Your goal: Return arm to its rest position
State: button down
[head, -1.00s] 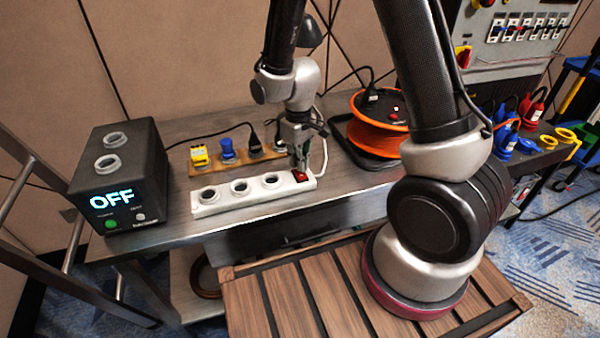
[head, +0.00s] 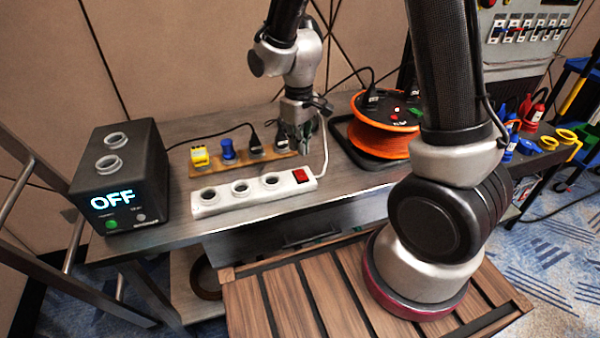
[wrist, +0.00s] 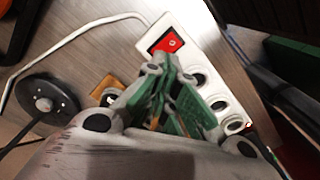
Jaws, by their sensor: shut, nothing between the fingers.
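My gripper (head: 303,147) hangs from my arm above the back right part of the grey metal table, just behind the red switch end of a white power strip. It is shut and empty, apart from the strip. In the wrist view, the closed fingers (wrist: 160,75) appear in front of the white power strip (wrist: 178,38). The strip also shows in the head view (head: 225,196), with its red switch (head: 301,176) uncovered at the right end.
A black box (head: 122,178) reading OFF stands at the table's left. A wooden plug holder (head: 213,166) lies behind the strip. An orange cable reel (head: 384,133) stands to the right of my gripper. A slatted wooden platform (head: 290,298) lies in front.

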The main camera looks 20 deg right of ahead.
jog(key=s+d+r+m+t, duration=0.2)
jog(key=s+d+r+m, duration=0.1)
jog(key=s+d+r, duration=0.4)
jog(key=s+d+r+m+t, duration=0.2)
jog(key=s+d+r, duration=0.6)
jog(key=s+r, duration=0.4)
notch_tip(320, 180, up, 4)
jog(key=shift+f+m, duration=0.25)
jog(key=shift+m, duration=0.25)
